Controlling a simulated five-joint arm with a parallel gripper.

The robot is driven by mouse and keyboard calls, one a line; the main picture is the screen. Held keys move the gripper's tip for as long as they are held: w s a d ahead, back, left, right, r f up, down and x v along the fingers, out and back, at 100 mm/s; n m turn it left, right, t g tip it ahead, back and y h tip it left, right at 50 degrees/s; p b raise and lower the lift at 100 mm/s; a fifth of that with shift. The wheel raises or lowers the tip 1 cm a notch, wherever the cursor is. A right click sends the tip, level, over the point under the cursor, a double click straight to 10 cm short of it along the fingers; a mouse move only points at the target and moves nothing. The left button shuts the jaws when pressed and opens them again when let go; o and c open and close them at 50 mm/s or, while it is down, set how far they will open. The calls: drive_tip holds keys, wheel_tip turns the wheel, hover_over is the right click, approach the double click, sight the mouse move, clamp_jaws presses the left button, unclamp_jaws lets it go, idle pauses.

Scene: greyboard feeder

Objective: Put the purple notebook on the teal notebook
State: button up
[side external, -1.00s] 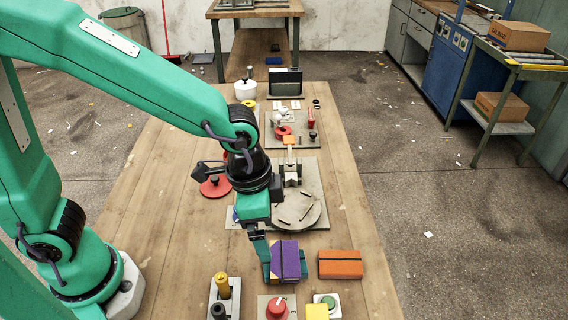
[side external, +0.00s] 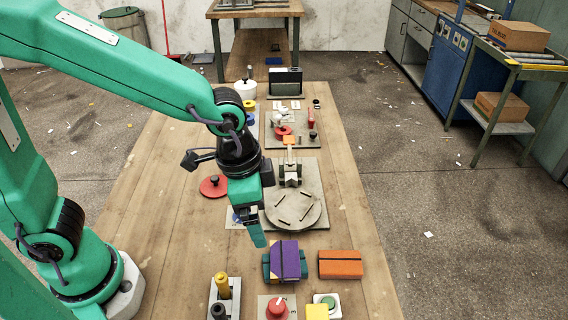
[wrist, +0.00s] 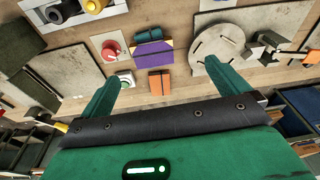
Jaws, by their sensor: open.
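The purple notebook (side external: 291,260) has a yellow edge and a dark band. It lies on top of the teal notebook (side external: 267,267), turned at an angle to it, so teal shows at its left and right sides. The purple notebook also shows in the wrist view (wrist: 152,58), beside a visible part of the teal notebook (wrist: 148,36). My gripper (side external: 258,240) is above the table, up and to the left of the notebooks and apart from them. In the wrist view its two fingers (wrist: 161,88) are wide apart with nothing between them.
An orange notebook (side external: 340,264) lies right of the stack. A round grey turntable (side external: 295,210) is behind it. A red knob (side external: 277,307), a green button (side external: 328,301) and a stand with yellow and black pegs (side external: 223,290) are in front.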

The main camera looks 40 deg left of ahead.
drive_tip(key=s+a+r+n+t, duration=0.2)
drive_tip(key=s+a+r+n, duration=0.1)
drive_tip(key=a, duration=0.5)
drive_tip(key=s+a+r+n+t+y, duration=0.1)
drive_tip(key=s+a+r+n+t, duration=0.1)
drive_tip(key=a+r+n, duration=0.3)
drive_tip(key=s+a+r, duration=0.1)
drive_tip(key=a, duration=0.3)
drive_tip(key=shift+a+r, duration=0.25)
drive_tip(key=shift+r, duration=0.05)
